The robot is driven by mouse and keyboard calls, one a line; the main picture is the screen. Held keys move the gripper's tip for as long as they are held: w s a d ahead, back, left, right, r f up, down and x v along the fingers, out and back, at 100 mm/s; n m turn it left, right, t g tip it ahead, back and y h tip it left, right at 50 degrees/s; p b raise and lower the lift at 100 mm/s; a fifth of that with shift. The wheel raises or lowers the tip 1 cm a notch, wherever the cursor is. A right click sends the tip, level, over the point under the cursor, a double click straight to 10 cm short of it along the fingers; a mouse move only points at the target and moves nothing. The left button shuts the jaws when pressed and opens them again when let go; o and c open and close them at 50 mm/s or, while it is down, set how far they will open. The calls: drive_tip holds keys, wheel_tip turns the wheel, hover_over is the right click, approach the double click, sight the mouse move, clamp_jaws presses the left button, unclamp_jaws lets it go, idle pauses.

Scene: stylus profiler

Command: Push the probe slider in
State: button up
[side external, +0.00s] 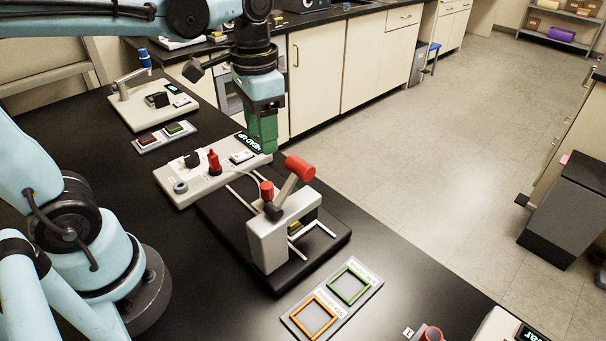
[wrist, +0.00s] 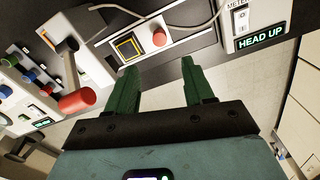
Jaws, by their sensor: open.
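The profiler's grey upright body (side external: 268,243) stands on a black base (side external: 327,243), with a red-ended lever (side external: 299,168) tilted up from its top. A red knob (side external: 267,190) stands behind the body and appears to be the probe slider's handle; it also seems to show in the wrist view as a red knob (wrist: 159,38) on a pale block, beside a yellow-edged square. My green gripper (side external: 262,150) hangs above and behind the lever, apart from everything. In the wrist view its fingers (wrist: 158,74) are spread and empty, pointing toward the knob.
A control box (side external: 190,189) with a red switch sits behind the base; its display (wrist: 262,37) reads "HEAD UP". A cable runs from it. A tray with orange and green frames (side external: 311,318) lies in front. Another instrument (side external: 150,105) stands at the back. Bare black bench lies to the left.

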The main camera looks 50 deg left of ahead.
sight(267, 185)
drive_tip(key=shift+f+n, duration=5.9)
drive_tip(key=shift+f, duration=0.2)
drive_tip(key=shift+c, duration=0.3)
clamp_jaws()
